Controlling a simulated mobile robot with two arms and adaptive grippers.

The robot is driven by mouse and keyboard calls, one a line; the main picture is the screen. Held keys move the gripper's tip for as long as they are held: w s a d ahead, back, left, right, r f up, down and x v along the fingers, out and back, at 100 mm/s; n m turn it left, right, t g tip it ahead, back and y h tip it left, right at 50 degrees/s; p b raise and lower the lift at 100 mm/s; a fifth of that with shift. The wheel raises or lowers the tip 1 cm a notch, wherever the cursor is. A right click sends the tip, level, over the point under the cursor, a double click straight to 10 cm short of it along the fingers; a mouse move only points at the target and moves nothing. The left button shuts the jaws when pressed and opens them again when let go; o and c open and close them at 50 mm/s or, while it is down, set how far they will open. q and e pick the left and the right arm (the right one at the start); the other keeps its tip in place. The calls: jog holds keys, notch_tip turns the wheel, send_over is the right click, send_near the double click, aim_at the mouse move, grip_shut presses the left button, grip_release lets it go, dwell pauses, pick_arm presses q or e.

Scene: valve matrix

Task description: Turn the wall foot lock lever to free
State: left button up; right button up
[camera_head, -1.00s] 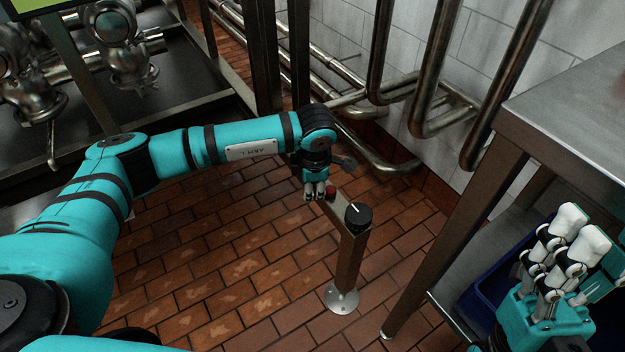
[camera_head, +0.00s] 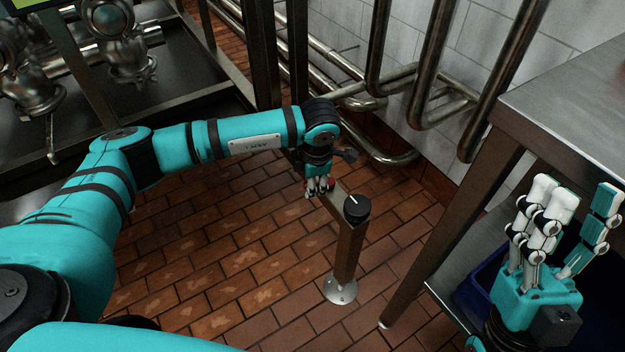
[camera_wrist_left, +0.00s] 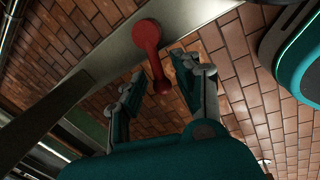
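A red lever (camera_wrist_left: 150,45) with a round hub sits on a flat metal bar (camera_wrist_left: 95,62) in the left wrist view. Its tip points down between the two fingers of my left gripper (camera_wrist_left: 160,70). The fingers are apart, with visible gaps to the lever on both sides. In the head view my left gripper (camera_head: 318,187) is at the far end of the bar on a floor post (camera_head: 347,255) and hides most of the lever. My right gripper (camera_head: 575,205) is open and empty at the right, its fingers spread.
A black knob (camera_head: 356,207) with a white mark tops the post's near end. A steel table (camera_head: 570,105) stands at right, with a dark blue bin (camera_head: 480,290) below it. Steel pipes (camera_head: 432,85) run along the tiled wall. The brick floor (camera_head: 230,260) is clear.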

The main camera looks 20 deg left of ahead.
pick_arm(q)
notch_tip(320, 180, up, 12)
jog(key=s+d, duration=0.1)
jog(key=shift+s+d, duration=0.15)
jog(key=shift+s, duration=0.25)
jog(key=shift+f, duration=0.15)
dwell(0.5)
